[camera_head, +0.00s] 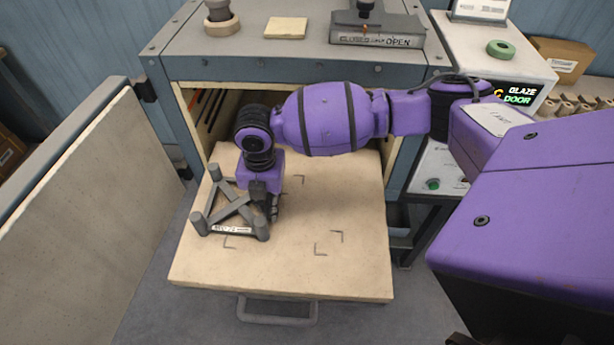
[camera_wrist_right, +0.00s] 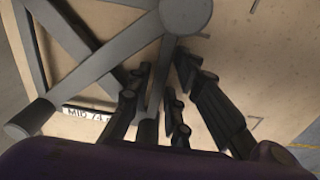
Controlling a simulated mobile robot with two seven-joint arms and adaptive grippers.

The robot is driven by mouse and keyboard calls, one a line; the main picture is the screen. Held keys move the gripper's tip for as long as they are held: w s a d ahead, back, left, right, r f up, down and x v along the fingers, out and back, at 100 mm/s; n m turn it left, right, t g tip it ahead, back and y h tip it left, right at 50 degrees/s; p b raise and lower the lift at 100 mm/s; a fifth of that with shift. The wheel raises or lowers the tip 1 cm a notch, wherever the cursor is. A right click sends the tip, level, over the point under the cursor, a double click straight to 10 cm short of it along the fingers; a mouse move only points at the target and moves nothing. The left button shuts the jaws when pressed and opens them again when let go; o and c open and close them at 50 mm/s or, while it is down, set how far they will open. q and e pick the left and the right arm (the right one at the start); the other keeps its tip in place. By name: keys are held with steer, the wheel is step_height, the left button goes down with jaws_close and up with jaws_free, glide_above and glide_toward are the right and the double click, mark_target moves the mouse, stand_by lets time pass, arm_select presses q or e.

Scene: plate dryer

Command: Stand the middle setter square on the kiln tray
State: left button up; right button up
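The middle setter (camera_head: 233,208) is a grey frame with round corner posts and crossing bars. A white label on its front bar reads MID in the right wrist view (camera_wrist_right: 82,113). It is at the left part of the pale kiln tray (camera_head: 340,275), near dark corner marks; I cannot tell whether all its feet touch the tray. My right gripper (camera_head: 272,208) points down at the setter's right side. In the right wrist view its fingers (camera_wrist_right: 161,68) close in on both sides of a grey bar, shut on the setter. My left gripper is not in view.
The tray sticks out of the open kiln (camera_head: 285,62), with a handle (camera_head: 277,318) in front. The kiln door (camera_head: 85,215) stands open at the left. Corner marks (camera_head: 330,243) show on bare tray to the right, which is clear. A control cabinet (camera_head: 440,175) stands right of the kiln.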

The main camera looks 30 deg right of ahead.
steer(key=shift+o, duration=0.4)
steer(key=shift+w+r, duration=0.1)
steer(key=shift+r, duration=0.05)
step_height(320, 180, up, 12)
stand_by(0.4)
